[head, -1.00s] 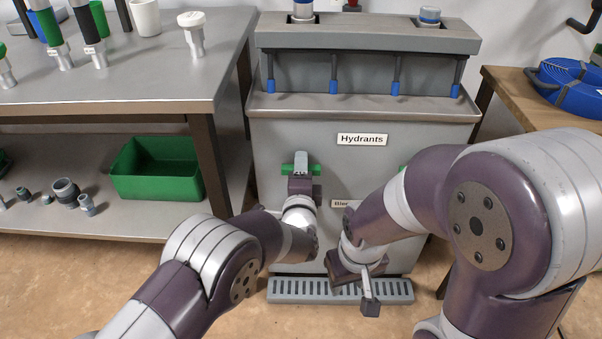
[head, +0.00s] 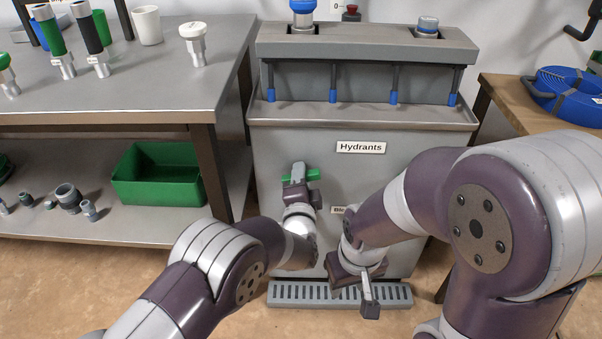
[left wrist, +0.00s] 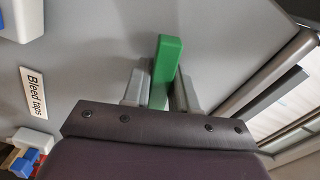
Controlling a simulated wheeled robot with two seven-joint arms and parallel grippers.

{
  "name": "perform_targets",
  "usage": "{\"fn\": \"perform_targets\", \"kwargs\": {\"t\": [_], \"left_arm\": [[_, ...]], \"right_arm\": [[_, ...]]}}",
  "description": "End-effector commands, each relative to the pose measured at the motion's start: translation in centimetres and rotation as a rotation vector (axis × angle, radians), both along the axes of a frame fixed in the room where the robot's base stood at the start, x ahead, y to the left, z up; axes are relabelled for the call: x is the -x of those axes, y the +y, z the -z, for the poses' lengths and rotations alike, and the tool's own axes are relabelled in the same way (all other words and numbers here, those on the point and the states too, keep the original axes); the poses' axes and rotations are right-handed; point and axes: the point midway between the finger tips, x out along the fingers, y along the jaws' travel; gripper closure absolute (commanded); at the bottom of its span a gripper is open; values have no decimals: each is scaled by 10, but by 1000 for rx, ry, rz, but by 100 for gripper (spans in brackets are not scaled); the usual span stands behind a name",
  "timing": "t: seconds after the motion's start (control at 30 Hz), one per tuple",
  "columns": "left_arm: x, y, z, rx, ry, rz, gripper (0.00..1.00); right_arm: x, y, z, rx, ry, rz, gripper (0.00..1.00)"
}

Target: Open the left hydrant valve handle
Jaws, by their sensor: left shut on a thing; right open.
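The green left hydrant valve handle (head: 314,174) is on the front of the grey cabinet, below the "Hydrants" label (head: 361,147). It looks slightly tilted, its right end a little higher. My left gripper (head: 299,170) is shut on this handle and covers its middle. In the left wrist view the green handle (left wrist: 165,65) stands between the two grey fingers. My right gripper (head: 356,298) is open and empty, low in front of the cabinet above the floor grate. My right arm hides the right part of the cabinet front.
A "Bleed taps" label (left wrist: 33,91) shows in the left wrist view. A slotted grate (head: 290,293) lies at the cabinet's foot. A steel bench (head: 120,85) with a green bin (head: 155,185) on its lower shelf stands left. A blue hose coil (head: 570,95) lies on the right table.

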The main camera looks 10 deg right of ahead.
Motion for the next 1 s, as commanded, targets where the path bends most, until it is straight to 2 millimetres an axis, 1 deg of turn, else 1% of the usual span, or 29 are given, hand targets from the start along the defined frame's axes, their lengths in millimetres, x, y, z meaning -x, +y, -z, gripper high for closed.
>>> {"fn": "perform_targets", "kwargs": {"t": [0.03, 0.1, 0.4, 1.0], "left_arm": [[0, 0, -1, 36, 14, 0, 100], [0, 0, -1, 100, 32, 0, 100], [1, 0, 0, 375, 112, -1, 100], [1, 0, 1, 917, 266, -1, 100]], "right_arm": [[0, 0, -5, 0, 0, 0, 56], [0, 0, -8, 0, 0, 0, 56], [0, 0, -17, 0, 0, 0, 56], [0, 0, -24, 0, 0, 0, 56]]}}
